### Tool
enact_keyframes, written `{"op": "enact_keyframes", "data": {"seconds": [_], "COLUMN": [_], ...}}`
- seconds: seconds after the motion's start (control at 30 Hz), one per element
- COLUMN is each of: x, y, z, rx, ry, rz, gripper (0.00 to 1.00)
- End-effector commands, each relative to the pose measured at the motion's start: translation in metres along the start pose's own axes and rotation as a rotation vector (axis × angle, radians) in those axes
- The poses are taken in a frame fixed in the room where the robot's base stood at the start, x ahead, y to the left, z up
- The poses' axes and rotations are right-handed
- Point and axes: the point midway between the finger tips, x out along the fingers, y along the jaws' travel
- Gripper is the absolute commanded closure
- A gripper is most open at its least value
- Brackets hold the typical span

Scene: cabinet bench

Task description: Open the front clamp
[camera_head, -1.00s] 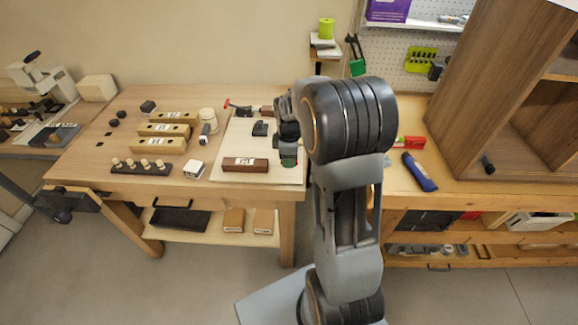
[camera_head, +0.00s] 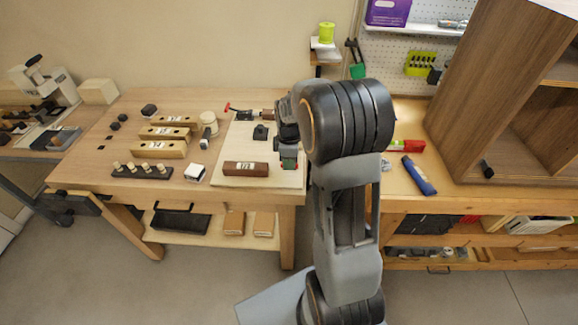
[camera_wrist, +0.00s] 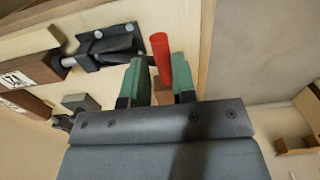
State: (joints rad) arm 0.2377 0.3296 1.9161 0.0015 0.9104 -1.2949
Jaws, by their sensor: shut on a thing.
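The front clamp (camera_wrist: 112,48) shows in the wrist view as a dark metal body bolted to a pale board, with a red handle (camera_wrist: 160,55) sticking up. My gripper (camera_wrist: 161,82) has green finger pads on either side of the handle and is shut on it. A metal rod runs from the clamp toward a labelled brown block (camera_wrist: 28,72). In the head view my gripper (camera_head: 289,163) is at the right edge of the pale board (camera_head: 225,181), and my wrist hides the front clamp there. The handle's lower end is partly hidden by the fingers.
Another clamp with a red tip (camera_head: 240,112) lies at the back of the board. A labelled dark brown block (camera_head: 245,169) is at the board's front. Pale wooden blocks (camera_head: 160,149) stand to the left. A tall wooden cabinet (camera_head: 480,95) stands on the right bench.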

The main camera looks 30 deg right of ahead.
Motion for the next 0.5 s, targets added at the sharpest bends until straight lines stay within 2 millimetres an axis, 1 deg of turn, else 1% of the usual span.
{"op": "enact_keyframes", "data": {"seconds": [0.03,0.17,0.4,0.5], "x": [-0.0042,-0.0054,-0.0073,-0.0100], "y": [0.0017,0.0035,0.0054,0.0070], "z": [0.0003,0.0005,0.0005,0.0005], "rx": [0.000,0.001,0.001,0.001], "ry": [0.000,0.001,0.002,0.003], "rz": [0.003,0.008,0.016,0.018], "gripper": [0.84,0.87,0.87,0.86]}}
